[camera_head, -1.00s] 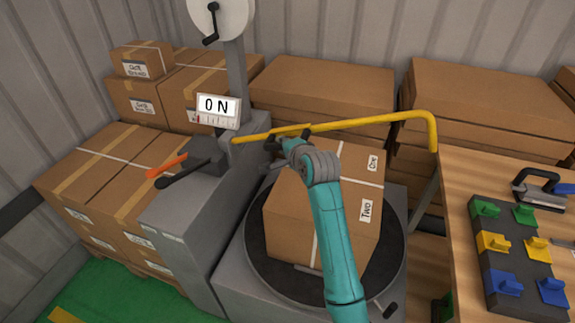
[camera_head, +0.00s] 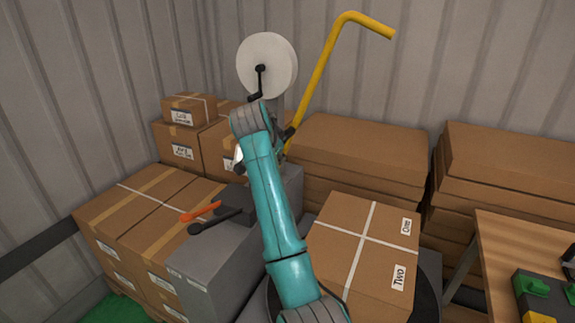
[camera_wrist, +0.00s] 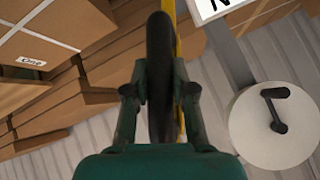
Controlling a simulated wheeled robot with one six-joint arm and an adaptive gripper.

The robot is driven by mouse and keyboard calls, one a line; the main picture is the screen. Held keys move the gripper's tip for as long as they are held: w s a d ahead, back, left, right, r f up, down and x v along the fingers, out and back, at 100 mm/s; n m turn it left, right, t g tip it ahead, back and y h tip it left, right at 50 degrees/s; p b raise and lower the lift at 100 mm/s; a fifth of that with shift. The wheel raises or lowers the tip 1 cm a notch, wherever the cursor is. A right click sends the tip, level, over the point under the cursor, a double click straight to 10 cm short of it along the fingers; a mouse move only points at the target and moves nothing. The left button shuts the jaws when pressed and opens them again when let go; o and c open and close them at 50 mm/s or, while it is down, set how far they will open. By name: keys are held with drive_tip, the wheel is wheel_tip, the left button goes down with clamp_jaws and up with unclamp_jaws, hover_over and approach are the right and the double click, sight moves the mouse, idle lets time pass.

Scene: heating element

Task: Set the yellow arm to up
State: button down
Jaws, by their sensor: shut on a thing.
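The yellow arm (camera_head: 317,75) rises steeply from the grey machine, leaning right, with its bent end at the top pointing right. It also shows as a thin yellow strip in the wrist view (camera_wrist: 179,60). My gripper (camera_head: 289,134) is at the lower part of the arm, largely hidden behind my own arm link. In the wrist view, my gripper's fingers (camera_wrist: 160,90) are closed on a dark rounded handle (camera_wrist: 160,70) alongside the yellow bar. The sign on the machine is mostly hidden; its corner shows in the wrist view (camera_wrist: 208,8).
A taped box (camera_head: 345,245) sits on the dark turntable (camera_head: 428,285). A white reel with a crank (camera_head: 280,65) stands behind the machine. An orange lever (camera_head: 201,211) and a black lever (camera_head: 215,222) lie at left. Stacked boxes line the walls; a wooden table (camera_head: 520,250) is at right.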

drive_tip(key=shift+w+a+r+n+g+h, duration=0.1)
drive_tip(key=shift+w+a+r+n+h, duration=0.1)
drive_tip(key=shift+a, duration=0.25)
drive_tip(key=shift+w+a+r+n+g+h, duration=0.1)
drive_tip(key=shift+w+a+h, duration=0.1)
drive_tip(key=shift+a, duration=0.25)
drive_tip(key=shift+w+a+r+n+g+h, duration=0.1)
drive_tip(key=shift+w+a+r, duration=0.1)
drive_tip(key=shift+a, duration=0.25)
drive_tip(key=shift+f, duration=0.1)
drive_tip(key=c, duration=0.9)
unclamp_jaws()
drive_tip(key=shift+c, duration=0.2)
drive_tip(key=v, duration=1.2)
drive_tip(key=shift+a, duration=0.1)
